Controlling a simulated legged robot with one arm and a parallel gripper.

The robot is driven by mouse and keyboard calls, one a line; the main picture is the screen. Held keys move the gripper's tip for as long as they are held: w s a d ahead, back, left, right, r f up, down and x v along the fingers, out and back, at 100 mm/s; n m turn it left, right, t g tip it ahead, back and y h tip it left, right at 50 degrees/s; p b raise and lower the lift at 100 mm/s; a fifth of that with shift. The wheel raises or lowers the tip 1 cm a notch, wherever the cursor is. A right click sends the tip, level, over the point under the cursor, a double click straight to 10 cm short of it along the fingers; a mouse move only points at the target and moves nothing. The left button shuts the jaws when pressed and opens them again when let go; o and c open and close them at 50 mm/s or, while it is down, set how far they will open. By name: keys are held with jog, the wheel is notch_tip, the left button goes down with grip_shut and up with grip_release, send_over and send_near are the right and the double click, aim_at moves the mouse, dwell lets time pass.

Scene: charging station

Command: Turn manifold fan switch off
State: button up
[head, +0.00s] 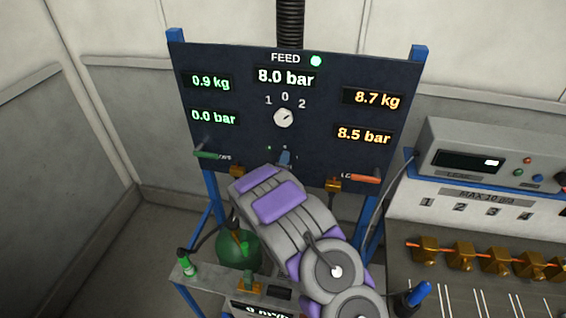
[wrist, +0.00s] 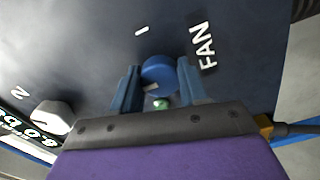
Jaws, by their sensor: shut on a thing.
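The fan switch is a round blue knob (wrist: 158,72) on the dark panel, beside the white label FAN (wrist: 203,46) in the wrist view. A small pale mark shows on the knob's lower left. My gripper (wrist: 160,85) has one blue finger on each side of the knob and is shut on it. In the head view my gripper (head: 285,158) is at the lower middle of the panel (head: 235,60), and the knob cannot be made out there. A small green light (wrist: 160,103) shows below the knob, between the fingers. An I mark (wrist: 141,30) is above the knob.
A white selector knob (head: 284,117) sits above my gripper, under the marks 1, 0 and 2. A green-handled valve (head: 207,155) is left and an orange-handled valve (head: 362,178) right. A grey unit (head: 490,155) and brass fittings (head: 465,255) stand at the right.

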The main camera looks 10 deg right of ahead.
jog(key=shift+s+f, duration=0.1)
jog(key=shift+f, duration=0.25)
jog(key=o, duration=1.1)
jog(key=shift+a+r, duration=0.1)
jog(key=shift+r, duration=0.05)
jog(key=shift+c, duration=0.2)
jog(key=v, duration=1.7)
jog(key=shift+b, duration=0.35)
